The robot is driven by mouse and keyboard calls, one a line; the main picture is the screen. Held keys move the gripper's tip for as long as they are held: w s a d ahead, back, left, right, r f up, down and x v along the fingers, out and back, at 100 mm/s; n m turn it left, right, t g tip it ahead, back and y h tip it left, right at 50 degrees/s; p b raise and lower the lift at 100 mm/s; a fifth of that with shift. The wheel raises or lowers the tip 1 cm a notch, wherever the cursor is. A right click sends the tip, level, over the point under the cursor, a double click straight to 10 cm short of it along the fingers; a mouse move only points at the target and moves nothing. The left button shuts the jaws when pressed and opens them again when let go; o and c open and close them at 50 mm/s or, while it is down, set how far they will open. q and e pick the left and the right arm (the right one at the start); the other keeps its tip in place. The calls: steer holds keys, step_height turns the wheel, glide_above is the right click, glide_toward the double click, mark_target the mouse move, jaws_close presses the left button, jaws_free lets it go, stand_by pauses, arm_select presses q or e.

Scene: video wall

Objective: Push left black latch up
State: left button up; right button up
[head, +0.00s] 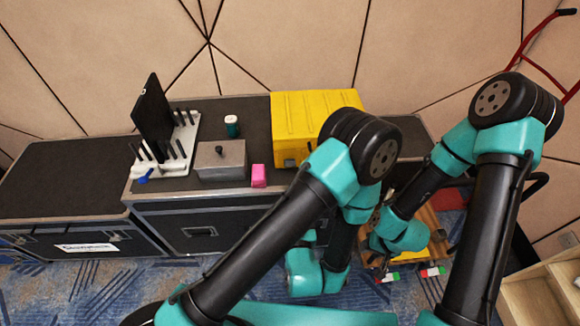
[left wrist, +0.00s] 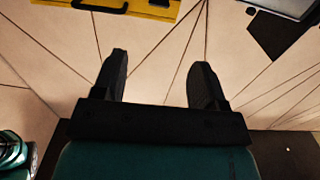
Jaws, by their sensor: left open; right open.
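A yellow case (head: 300,115) stands on the grey-topped flight case, partly hidden by my left arm in the head view. A small grey patch shows low on its front; I cannot make out a black latch there. In the left wrist view, the yellow case (left wrist: 55,3) is cut off by the top edge, with a black handle (left wrist: 100,7) and a small black part (left wrist: 160,3) beside it. My left gripper (left wrist: 160,80) is open and empty, apart from the case. It is hidden in the head view. My right gripper (head: 380,262) is open, low at the right.
A grey box (head: 221,160), a pink block (head: 258,176), a green-and-white container (head: 232,126) and a white rack (head: 175,150) holding a black panel (head: 153,112) stand left of the yellow case. A wooden shelf (head: 545,295) is at lower right.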

mark_target(290, 166)
stand_by(0.4)
arm_select(q)
steer(key=w+a, duration=0.1)
steer(key=w, duration=0.4)
steer(key=w+a, duration=0.1)
steer(key=w, duration=0.5)
steer(key=w+a, duration=0.1)
steer(key=w, duration=0.5)
steer(key=shift+c, duration=0.2)
jaws_close()
